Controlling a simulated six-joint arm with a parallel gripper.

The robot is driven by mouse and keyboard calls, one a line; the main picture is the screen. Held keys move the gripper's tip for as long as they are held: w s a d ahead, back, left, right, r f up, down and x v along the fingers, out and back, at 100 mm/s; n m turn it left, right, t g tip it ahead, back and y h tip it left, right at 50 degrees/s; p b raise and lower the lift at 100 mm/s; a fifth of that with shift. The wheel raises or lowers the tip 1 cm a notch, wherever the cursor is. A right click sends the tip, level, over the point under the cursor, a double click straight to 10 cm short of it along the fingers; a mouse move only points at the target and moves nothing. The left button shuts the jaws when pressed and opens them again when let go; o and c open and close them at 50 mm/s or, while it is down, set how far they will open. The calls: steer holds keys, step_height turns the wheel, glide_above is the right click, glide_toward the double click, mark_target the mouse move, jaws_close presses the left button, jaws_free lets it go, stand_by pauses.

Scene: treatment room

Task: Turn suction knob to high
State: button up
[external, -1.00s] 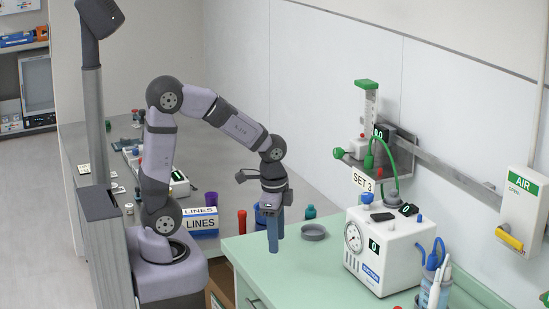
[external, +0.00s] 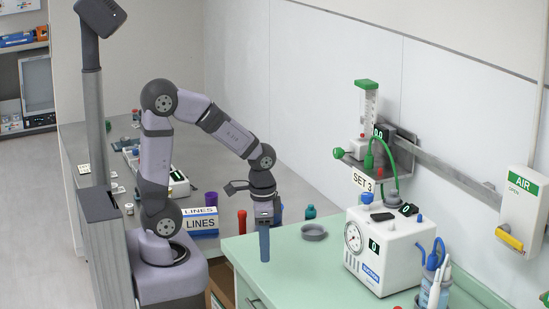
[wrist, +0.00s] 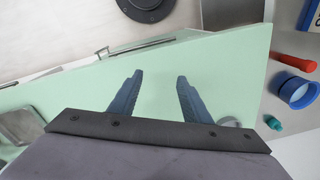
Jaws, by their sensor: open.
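The white suction unit (external: 388,262) stands on the green counter at the right of the external view. It has a round gauge (external: 353,238), a display reading 0 and a blue label on its front. My gripper (external: 264,258) points down over the counter's left end, well left of the unit. In the wrist view its two blue fingers (wrist: 158,88) are apart with nothing between them.
A shallow grey dish (external: 313,232) lies on the green counter (external: 300,270) between my gripper and the unit. A holder with blue and white tools (external: 434,285) stands right of the unit. A flowmeter (external: 369,105) is on the wall rail. A red tube (wrist: 293,63) shows in the wrist view.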

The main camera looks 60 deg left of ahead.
steer(key=w+d+r+m+t, duration=0.1)
steer(key=w+d+r+m, duration=0.1)
steer(key=w+r+m, duration=0.45)
steer(key=m+t+y+p, duration=0.1)
steer(key=m+t, duration=0.2)
steer(key=m, duration=1.9)
glide_toward(368, 194)
steer(key=shift+f, duration=0.4)
steer(key=shift+w+f, duration=0.1)
steer(key=shift+p+x, duration=0.8)
steer(key=shift+x, duration=2.75)
steer(key=c, duration=1)
steer(key=shift+c, duration=0.2)
steer(key=shift+n+p, duration=0.35)
steer(key=shift+p, duration=0.05)
